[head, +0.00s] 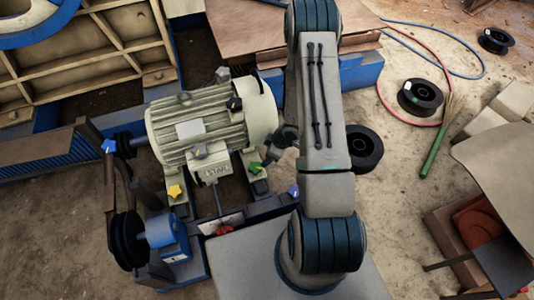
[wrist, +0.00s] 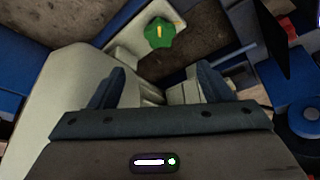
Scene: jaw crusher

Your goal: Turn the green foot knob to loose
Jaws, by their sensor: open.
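The green foot knob (head: 255,168) sits on a pale motor foot at the right side of the motor. In the wrist view the green knob (wrist: 160,33) is lobed, with a yellow mark pointing roughly up and down the picture, on a cream foot plate. My gripper (wrist: 161,76) is open and empty, its two dark fingers apart. The knob appears beyond the fingertips, centred between them and not touched. In the head view my gripper (head: 283,143) is mostly hidden behind my arm, close to the knob. I cannot read any loose or tight label.
The ribbed cream motor (head: 205,120) stands left of my gripper. A yellow star knob (head: 175,191), a blue knob (head: 293,191) and a red part (head: 225,230) are nearby. A black pulley (head: 127,240) stands at lower left. Black spools and a hose lie on the floor at right.

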